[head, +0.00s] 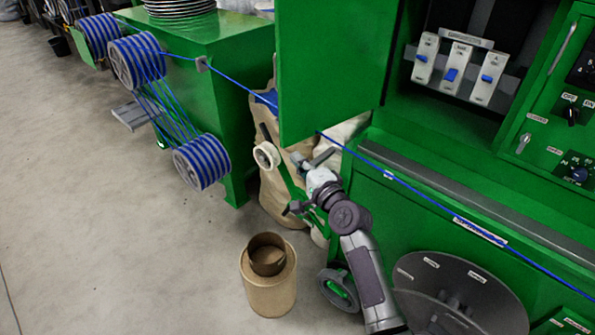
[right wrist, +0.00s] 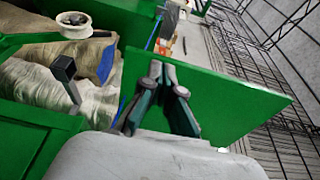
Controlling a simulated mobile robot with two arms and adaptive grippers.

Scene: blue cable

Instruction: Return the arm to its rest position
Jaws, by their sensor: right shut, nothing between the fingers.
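My right arm (head: 365,275) reaches up from the bottom of the head view, and its gripper (head: 306,183) is in front of the green machine, below the hanging door panel. In the right wrist view the gripper's two dark fingers (right wrist: 166,78) come together at the tips, with nothing held between them. The blue cable (head: 425,195) runs taut from the spools, behind the door panel and down along the machine front to the right. It passes close behind my gripper in the head view; I cannot tell the gap. My left gripper is not in view.
A green door panel (head: 335,65) stands open just above my gripper; it also shows behind the fingers in the wrist view (right wrist: 225,95). A brown bin (head: 268,285) and a handwheel (head: 340,290) are nearby. Spools (head: 202,162) stand left. The floor (head: 90,240) is clear.

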